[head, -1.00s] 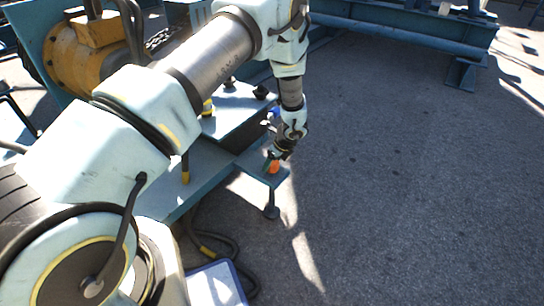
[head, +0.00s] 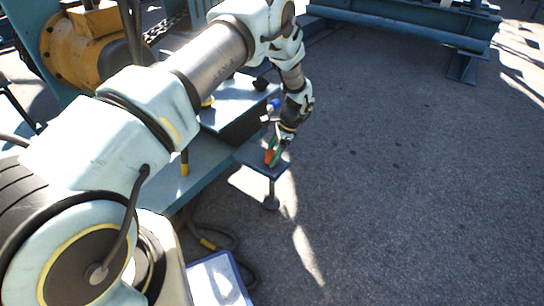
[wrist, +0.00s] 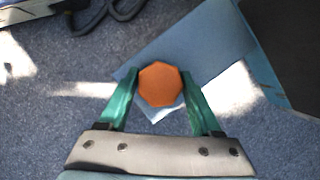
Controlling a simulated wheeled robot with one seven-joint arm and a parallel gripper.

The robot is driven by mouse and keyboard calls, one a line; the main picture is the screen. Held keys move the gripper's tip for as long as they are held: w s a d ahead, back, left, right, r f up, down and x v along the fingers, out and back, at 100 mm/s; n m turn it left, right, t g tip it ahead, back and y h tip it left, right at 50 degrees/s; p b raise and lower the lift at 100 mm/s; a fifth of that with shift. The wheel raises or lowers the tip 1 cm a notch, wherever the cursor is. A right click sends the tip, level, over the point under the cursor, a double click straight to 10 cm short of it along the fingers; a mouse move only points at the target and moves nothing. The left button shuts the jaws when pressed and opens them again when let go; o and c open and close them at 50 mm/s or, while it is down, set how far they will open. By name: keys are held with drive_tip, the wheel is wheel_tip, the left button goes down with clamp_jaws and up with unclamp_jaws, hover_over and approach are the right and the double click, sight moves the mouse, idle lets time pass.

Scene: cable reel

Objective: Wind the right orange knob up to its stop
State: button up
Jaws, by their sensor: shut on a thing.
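The orange knob (wrist: 160,84) is in the middle of the wrist view, eight-sided from above, over a blue plate (wrist: 215,35). My gripper (wrist: 160,88) has its two green fingers on the knob's left and right sides, shut on it. In the head view the orange knob (head: 269,156) shows at the outer end of the blue plate (head: 248,158), partly hidden by my gripper (head: 274,154), which comes down on it from above. The stop cannot be made out.
A yellow reel drive (head: 75,50) stands at the back left on the blue frame. A blue-rimmed white tray (head: 216,280) lies on the ground below, beside dark cables (head: 215,243). A blue steel beam (head: 400,28) crosses the back. The asphalt at right is clear.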

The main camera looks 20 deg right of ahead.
drive_tip(key=n+g+b, duration=0.1)
drive_tip(key=n, duration=0.3)
drive_tip(key=shift+g, duration=0.4)
drive_tip(key=shift+n+g+b, duration=0.35)
drive_tip(key=shift+n+g, duration=0.35)
drive_tip(key=shift+n, duration=1.4)
drive_tip(key=o, duration=1.4)
drive_tip(key=shift+c, duration=0.2)
drive_tip(key=p+v, duration=0.1)
drive_tip(key=v, duration=0.9)
drive_tip(key=shift+r, duration=0.45)
drive_tip(key=shift+a, duration=0.1)
